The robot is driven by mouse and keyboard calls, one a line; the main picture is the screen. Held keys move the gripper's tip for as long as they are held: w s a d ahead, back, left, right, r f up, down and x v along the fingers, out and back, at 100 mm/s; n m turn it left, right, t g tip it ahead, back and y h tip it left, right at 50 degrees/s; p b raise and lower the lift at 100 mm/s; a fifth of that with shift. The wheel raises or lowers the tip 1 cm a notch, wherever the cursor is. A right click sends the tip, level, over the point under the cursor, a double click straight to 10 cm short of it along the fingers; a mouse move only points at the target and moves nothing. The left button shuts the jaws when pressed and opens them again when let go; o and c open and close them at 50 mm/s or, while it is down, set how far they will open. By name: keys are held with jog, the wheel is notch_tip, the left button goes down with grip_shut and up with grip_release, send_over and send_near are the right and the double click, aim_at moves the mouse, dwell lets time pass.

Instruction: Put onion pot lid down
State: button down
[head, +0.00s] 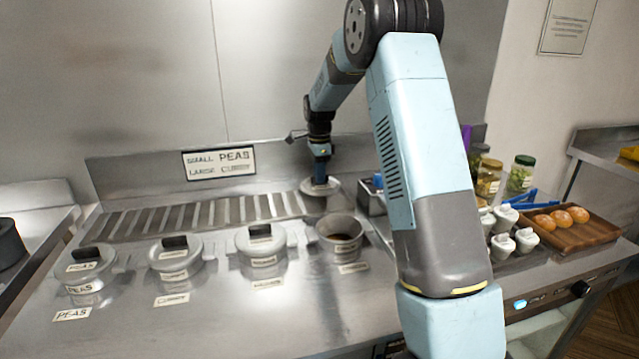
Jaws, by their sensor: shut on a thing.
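My gripper (320,177) is at the back right of the counter, shut on a pale round lid (331,187), which looks roughly level. The lid is at the right end of the slatted strip behind the pots; I cannot tell whether it touches the surface. An open pot (325,240) stands in front of it, uncovered, with dark contents visible. Its label (353,268) is too small to read, so I take it as the onion pot only because it is the lidless one. The fingertips are small and partly hidden by the lid's handle.
Three lidded pots stand to the left: peas (84,289), curry (174,276) and one with an unreadable label (262,262). The slatted strip (200,217) is clear left of the lid. White shakers (502,244) and a wooden tray (590,236) of buns are on the right.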

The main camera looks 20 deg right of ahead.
jog(key=shift+w+f, duration=0.2)
jog(key=shift+f, duration=1.6)
jog(key=shift+f, duration=0.1)
jog(key=c, duration=1.1)
grip_release()
